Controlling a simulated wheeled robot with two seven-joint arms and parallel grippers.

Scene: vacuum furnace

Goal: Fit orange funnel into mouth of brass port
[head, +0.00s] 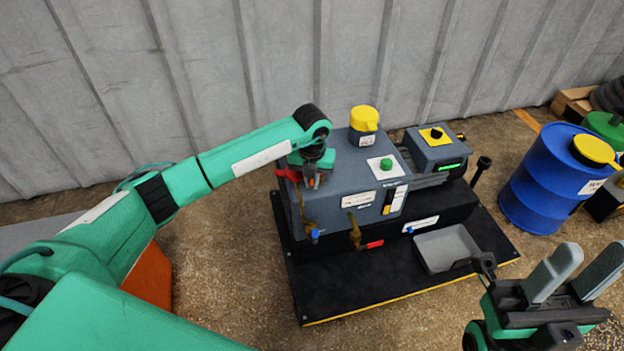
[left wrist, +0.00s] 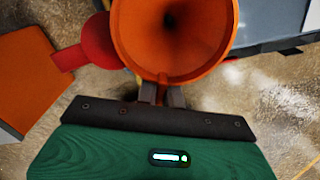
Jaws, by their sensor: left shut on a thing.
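My left gripper (head: 316,181) is over the left end of the grey machine, shut on the orange funnel. In the left wrist view the orange funnel (left wrist: 172,38) shows its wide mouth toward the camera, with the left fingers (left wrist: 160,95) at its rim. A round red part (left wrist: 97,42) with a tab lies beside and behind the funnel; red (head: 287,174) also shows beside the gripper in the head view. The brass port's mouth is not clearly visible, so I cannot tell whether the funnel is in it. My right gripper (head: 591,262) is open and empty at lower right.
The grey machine (head: 350,165) stands on a black base (head: 335,292) with brass valve fittings (head: 355,234) on its front. A yellow-capped filler (head: 363,121) rises behind. A grey tray (head: 447,247) sits at right, and a blue drum (head: 546,180) stands on the floor beyond.

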